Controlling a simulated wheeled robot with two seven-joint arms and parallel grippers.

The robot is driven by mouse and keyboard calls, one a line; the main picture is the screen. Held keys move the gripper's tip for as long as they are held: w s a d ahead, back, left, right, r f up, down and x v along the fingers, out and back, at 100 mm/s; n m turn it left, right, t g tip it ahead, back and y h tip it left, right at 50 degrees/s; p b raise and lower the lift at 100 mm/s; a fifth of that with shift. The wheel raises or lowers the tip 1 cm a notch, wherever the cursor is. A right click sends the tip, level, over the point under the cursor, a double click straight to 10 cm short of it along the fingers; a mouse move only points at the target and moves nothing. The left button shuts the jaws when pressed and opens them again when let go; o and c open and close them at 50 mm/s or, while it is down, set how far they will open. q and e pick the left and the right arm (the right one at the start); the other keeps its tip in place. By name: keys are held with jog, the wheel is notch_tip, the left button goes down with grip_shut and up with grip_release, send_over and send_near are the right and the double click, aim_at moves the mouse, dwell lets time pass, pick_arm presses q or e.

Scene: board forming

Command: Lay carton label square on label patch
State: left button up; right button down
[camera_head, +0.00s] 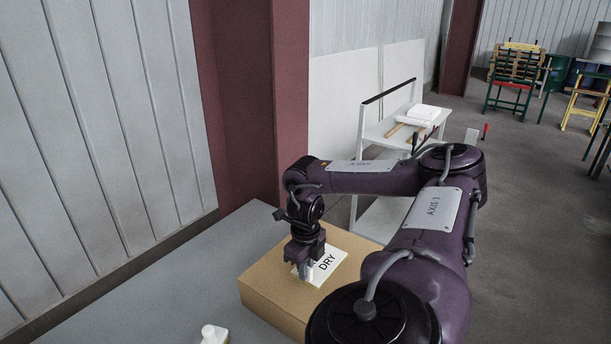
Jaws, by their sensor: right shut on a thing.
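A tan carton (270,293) lies on the grey table. A white carton label (328,263) printed "DRY" is at the top of the carton, turned at an angle in the picture. My right gripper (304,268) points down over the carton, shut on the label at its left edge. The jaws and wrist hide part of the label's left side. I cannot tell whether the label touches the carton top. The label patch cannot be made out apart from the label. My left gripper is not in view.
A white bottle-like object (214,334) stands at the bottom edge, left of the carton. A white cart (385,128) with stacked white items stands behind; a ribbed wall (110,120) runs along the left.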

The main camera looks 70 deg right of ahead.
jog(key=shift+f, duration=0.3)
dwell(0.4)
jog(key=c, duration=1.1)
grip_release()
jog(key=shift+o, duration=0.2)
jog(key=shift+r+b, duration=0.55)
jog(key=shift+r, duration=3.35)
